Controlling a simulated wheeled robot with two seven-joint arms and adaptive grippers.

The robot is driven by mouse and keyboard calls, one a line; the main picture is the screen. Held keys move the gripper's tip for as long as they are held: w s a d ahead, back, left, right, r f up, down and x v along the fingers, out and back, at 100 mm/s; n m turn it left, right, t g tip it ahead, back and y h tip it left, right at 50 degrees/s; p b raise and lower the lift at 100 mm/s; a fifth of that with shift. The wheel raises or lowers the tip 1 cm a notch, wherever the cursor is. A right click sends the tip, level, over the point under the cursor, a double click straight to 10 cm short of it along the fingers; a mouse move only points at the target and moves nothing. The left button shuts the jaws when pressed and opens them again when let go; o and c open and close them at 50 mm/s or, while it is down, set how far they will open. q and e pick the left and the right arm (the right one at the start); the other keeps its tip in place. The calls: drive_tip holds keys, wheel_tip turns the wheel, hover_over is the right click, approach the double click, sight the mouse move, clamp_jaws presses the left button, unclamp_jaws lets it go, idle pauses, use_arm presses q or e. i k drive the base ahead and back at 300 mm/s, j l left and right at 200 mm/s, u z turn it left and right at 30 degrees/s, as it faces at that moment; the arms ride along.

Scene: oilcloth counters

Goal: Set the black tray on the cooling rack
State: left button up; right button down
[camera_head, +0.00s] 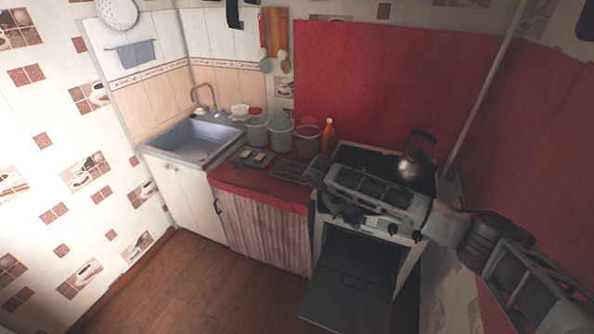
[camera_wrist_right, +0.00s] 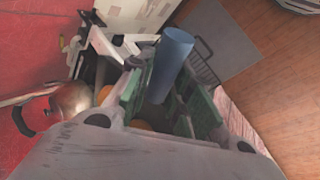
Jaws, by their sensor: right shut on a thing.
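The black tray (camera_head: 241,161) lies on the red counter to the right of the sink, with small pale pieces on it. The cooling rack (camera_head: 291,171) is a dark, low grid on the same counter, just right of the tray and apart from it. My right gripper (camera_head: 327,191) is over the counter's right end and the stove's front left, to the right of the rack. In the wrist view my right gripper (camera_wrist_right: 170,95) is shut on a smooth blue cylinder (camera_wrist_right: 174,50). The cylinder cannot be made out in the head view. My left gripper is not in view.
Several canisters (camera_head: 281,133) and an orange bottle (camera_head: 328,136) stand behind the tray and rack. A kettle (camera_head: 414,166) is on the stove. The oven door (camera_head: 345,298) hangs open below my right arm. The sink (camera_head: 195,143) is at left.

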sight(298, 172)
drive_tip(key=i+j+z, duration=0.15)
drive_tip(key=j+z, duration=0.2)
drive_tip(key=j, duration=0.35)
drive_tip(key=i+j+z, duration=0.1)
drive_tip(key=j+z, duration=0.25)
drive_tip(key=j, duration=0.35)
drive_tip(key=j+z, duration=0.3)
drive_tip(key=j, duration=0.45)
